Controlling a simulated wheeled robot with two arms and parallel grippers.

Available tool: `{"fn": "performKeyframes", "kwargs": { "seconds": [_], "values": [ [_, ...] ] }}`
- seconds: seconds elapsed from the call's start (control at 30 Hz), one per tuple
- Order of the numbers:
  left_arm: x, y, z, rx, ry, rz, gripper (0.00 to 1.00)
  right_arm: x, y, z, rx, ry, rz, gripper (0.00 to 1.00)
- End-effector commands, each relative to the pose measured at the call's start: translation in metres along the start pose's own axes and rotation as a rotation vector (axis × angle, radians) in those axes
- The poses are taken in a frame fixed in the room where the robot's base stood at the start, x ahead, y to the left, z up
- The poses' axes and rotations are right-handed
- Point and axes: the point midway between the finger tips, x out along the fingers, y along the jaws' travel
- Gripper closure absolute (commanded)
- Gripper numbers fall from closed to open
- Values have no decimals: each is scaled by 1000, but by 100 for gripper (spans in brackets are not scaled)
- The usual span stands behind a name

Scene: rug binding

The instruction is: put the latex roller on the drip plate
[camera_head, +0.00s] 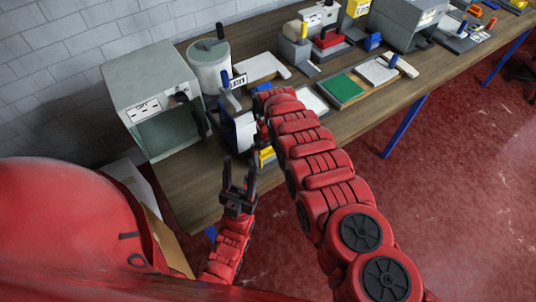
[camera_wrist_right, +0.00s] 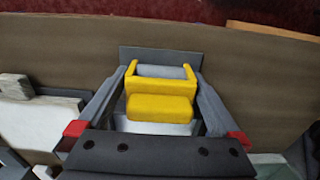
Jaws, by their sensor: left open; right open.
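A yellow-framed tool with a grey cylinder (camera_wrist_right: 160,72), which looks like the latex roller, lies between the fingers of my right gripper (camera_wrist_right: 161,92) in the right wrist view. The fingers stand open on both sides of it. I cannot tell whether they touch it. In the head view only a bit of yellow (camera_head: 266,155) shows beside my right arm, which hides most of that spot. A flat grey piece (camera_wrist_right: 137,54) lies just beyond the roller; I cannot tell if it is the drip plate. My left gripper (camera_head: 239,170) is open and empty, off the table's front edge.
A grey box (camera_head: 150,75) and a lidded pot (camera_head: 210,68) stand at the table's back left. A white board (camera_head: 262,68), a green pad (camera_head: 340,88) and several tools lie farther along. Bare table (camera_wrist_right: 265,75) surrounds the far side of the roller.

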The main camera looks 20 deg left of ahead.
Motion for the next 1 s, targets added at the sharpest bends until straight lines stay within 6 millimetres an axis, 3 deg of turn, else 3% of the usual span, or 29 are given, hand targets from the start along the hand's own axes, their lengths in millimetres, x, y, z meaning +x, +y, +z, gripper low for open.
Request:
{"fn": "performKeyframes", "kwargs": {
  "seconds": [0.27, 0.67, 0.73, 1.0],
  "values": [
    [-12, 1, 2, 0, -1, 0, 50, -23, 0, -1, -1, 1, 1, 0],
    [-38, 2, 6, 0, -1, 0, 50, -86, 1, -1, 1, 4, 1, 0],
    [-19, 1, 3, 0, -1, 0, 50, -107, 0, -1, 1, 4, 1, 0],
    [-8, 0, 2, 0, -1, 0, 50, -120, 0, 0, 0, 1, 1, 0]
  ]
}}
